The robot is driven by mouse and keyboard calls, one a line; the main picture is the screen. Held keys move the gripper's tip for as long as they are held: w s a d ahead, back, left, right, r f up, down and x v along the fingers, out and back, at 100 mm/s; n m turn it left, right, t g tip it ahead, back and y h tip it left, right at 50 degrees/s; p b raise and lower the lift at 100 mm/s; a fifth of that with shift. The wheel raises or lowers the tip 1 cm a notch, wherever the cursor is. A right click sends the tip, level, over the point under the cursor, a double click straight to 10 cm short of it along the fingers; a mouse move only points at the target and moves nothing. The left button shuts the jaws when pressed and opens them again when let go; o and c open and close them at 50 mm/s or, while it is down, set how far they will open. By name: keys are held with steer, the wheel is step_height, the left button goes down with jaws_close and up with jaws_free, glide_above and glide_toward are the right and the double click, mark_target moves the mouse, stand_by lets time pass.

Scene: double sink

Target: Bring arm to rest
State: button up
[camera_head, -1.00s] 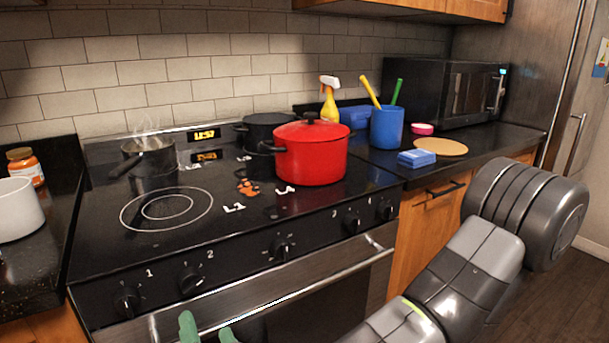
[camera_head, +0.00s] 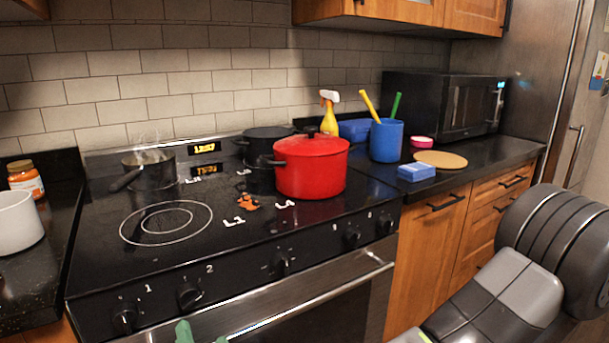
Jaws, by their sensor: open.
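My arm shows as grey and black links at the lower right of the head view, in front of the wooden cabinets. Two green tips of my gripper (camera_head: 202,334) show at the bottom edge, apart from each other, in front of the oven door. My gripper is open, and nothing shows between the tips. The rest of my gripper is below the frame.
The black stove (camera_head: 175,250) bears a red pot (camera_head: 311,168), a dark pot (camera_head: 262,140) and a steaming saucepan (camera_head: 150,172). The oven handle (camera_head: 300,301) sticks out near my gripper. Wooden cabinets (camera_head: 425,240) stand at the right. Free room lies before the fridge (camera_head: 535,100).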

mark_target(193, 300)
steer(key=shift+v, duration=1.1)
steer(key=shift+s+d, duration=0.35)
steer(key=shift+s, duration=0.2)
steer(key=shift+x, duration=0.9)
steer(key=shift+w+a, duration=0.25)
steer(key=shift+w, duration=0.3)
steer(key=shift+b+x, duration=0.9)
steer(key=shift+x, duration=3.4)
steer(key=shift+b+x, duration=0.4)
steer(key=shift+x, duration=0.65)
